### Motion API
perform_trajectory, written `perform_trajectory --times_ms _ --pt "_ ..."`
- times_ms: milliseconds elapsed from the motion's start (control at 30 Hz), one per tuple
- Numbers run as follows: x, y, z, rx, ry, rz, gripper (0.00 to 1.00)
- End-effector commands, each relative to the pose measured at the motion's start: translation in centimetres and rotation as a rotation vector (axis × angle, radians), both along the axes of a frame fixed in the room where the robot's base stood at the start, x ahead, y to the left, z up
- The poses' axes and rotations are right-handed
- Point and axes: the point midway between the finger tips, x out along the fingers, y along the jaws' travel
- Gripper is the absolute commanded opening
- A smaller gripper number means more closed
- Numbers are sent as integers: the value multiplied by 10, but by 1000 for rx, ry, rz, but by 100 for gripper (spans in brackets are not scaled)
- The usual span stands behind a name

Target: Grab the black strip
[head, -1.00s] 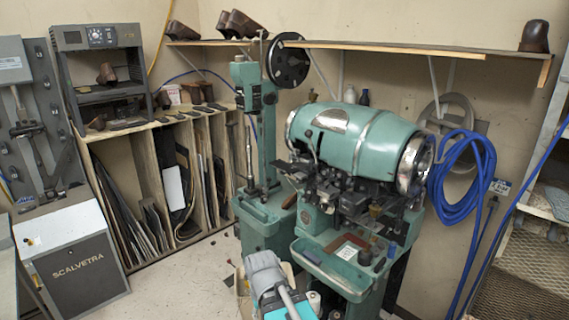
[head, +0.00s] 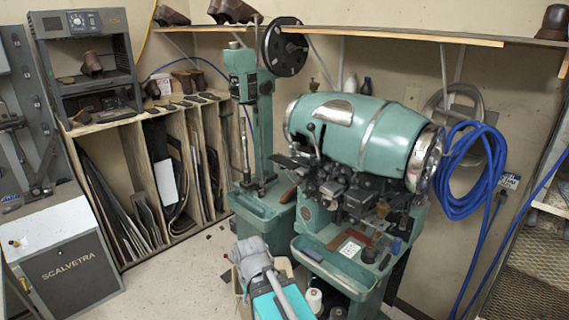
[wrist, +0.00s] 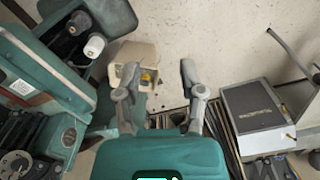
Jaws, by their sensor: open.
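Several dark strips and sheets stand in the upright slots of the wooden rack. A long black strip (head: 185,187) with a curved lower end leans in a middle slot, by a white sheet; I cannot tell whether this is the one named. In the wrist view my gripper (wrist: 160,69) is open and empty, its two grey fingers apart over the floor. The rack's slots (wrist: 233,140) show beyond it, partly hidden by my gripper's body. In the head view my arm (head: 272,290) is at the bottom, well short of the rack; its fingers are not clear there.
A green stitching machine (head: 365,140) stands right of my arm, with a taller green machine (head: 252,120) behind. A grey SCALVETRA cabinet (head: 70,265) stands at left. A box (wrist: 135,58) sits on the floor. Open floor (head: 175,285) lies before the rack.

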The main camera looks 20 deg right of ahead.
Motion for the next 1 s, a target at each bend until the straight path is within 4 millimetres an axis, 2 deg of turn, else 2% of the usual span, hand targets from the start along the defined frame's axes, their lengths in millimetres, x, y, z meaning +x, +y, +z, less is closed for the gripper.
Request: perform_trajectory --times_ms 267,467,667,833,1000 --pt "8 3 0 19 -26 -1 51" --pt "40 10 1 100 -146 -4 51" --pt "99 30 14 251 -368 -53 51" --pt "155 43 39 398 -593 -137 51" --pt "205 43 72 532 -813 -257 51"
